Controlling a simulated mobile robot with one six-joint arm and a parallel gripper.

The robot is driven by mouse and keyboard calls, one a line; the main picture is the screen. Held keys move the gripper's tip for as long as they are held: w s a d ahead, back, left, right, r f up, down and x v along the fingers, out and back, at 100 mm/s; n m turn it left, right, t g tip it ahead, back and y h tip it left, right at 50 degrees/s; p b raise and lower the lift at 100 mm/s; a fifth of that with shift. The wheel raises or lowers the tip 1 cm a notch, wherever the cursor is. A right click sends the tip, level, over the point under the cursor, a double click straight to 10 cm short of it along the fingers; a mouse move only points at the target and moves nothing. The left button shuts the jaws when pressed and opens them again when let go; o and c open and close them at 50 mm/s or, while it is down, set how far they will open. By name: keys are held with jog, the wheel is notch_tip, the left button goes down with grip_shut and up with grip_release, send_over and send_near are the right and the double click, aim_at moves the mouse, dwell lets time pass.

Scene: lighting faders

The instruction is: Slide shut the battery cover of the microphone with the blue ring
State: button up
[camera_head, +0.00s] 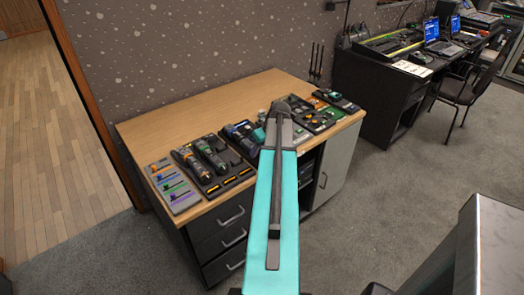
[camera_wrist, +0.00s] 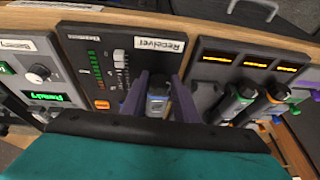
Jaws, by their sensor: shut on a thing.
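In the wrist view the purple-grey fingers of my gripper (camera_wrist: 158,100) stand on either side of a dark microphone (camera_wrist: 157,88) with blue showing on its end, and they are shut on it. It lies by the Receiver panel (camera_wrist: 171,45). Whether the fingers press on its battery cover or its body cannot be told; the cover and its gap are not distinguishable. In the head view my teal arm hides the fingertips. A blue-marked dark item (camera_head: 241,132) shows just left of the arm.
A charger (camera_wrist: 254,62) with amber displays holds two other microphones, one with a green ring (camera_wrist: 232,102) and one with an orange ring (camera_wrist: 268,104), close beside my gripper. A battery panel (camera_wrist: 35,75) with a green display stands on the other side. The wooden desk (camera_head: 150,130) has bare room behind.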

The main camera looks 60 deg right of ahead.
jog(key=shift+w+d, duration=0.3)
jog(key=shift+w, duration=0.55)
jog(key=o, duration=1.1)
jog(key=shift+r, duration=0.15)
jog(key=shift+b+v, duration=1)
jog(key=shift+v, duration=5.75)
jog(key=shift+a, duration=0.1)
